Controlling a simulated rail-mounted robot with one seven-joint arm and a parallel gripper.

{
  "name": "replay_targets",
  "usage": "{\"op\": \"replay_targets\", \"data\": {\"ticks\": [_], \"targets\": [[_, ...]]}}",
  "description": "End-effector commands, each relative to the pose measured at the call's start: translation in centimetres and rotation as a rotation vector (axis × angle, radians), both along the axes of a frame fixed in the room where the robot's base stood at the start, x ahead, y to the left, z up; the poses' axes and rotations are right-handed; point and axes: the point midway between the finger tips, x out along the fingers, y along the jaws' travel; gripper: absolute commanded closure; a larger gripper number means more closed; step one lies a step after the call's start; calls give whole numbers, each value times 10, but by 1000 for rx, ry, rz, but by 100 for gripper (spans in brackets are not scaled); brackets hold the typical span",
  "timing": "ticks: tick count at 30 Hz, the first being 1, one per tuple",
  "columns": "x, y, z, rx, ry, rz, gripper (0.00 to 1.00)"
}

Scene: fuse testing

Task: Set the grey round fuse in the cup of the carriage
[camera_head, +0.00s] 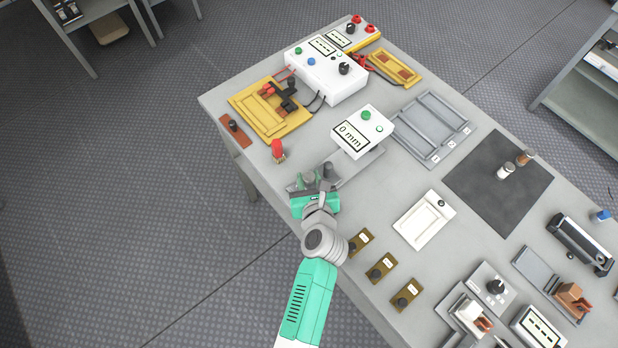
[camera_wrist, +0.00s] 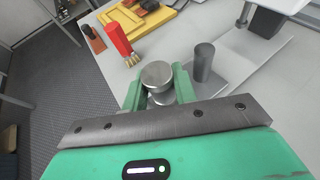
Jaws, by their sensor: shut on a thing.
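My gripper (camera_wrist: 158,92) is shut on the grey round fuse (camera_wrist: 157,75), a metallic piece with a flat disc top, held upright between the green fingers. A second round metal edge shows below the disc; I cannot tell whether it is the fuse's lower part or the cup. In the head view the fuse (camera_head: 308,177) is a small grey spot between the fingers. A dark grey upright cylinder (camera_wrist: 203,62) stands just right of the right finger, on or by the grey rail (camera_head: 358,170) of the white 0 mm gauge (camera_head: 362,131). The carriage's cup is not clearly visible.
Several brown labelled plates (camera_head: 381,267) lie near the front edge. A white plate (camera_head: 425,219) lies to the right.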

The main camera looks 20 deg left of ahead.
Motion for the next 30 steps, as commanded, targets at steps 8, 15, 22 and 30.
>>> {"op": "replay_targets", "data": {"ticks": [8,15,22,30], "targets": [[0,0,-6,1,-1,0,100],[0,0,-8,0,0,0,53],[0,0,-8,0,0,0,47],[-26,-17,7,0,2,-2,47]]}}
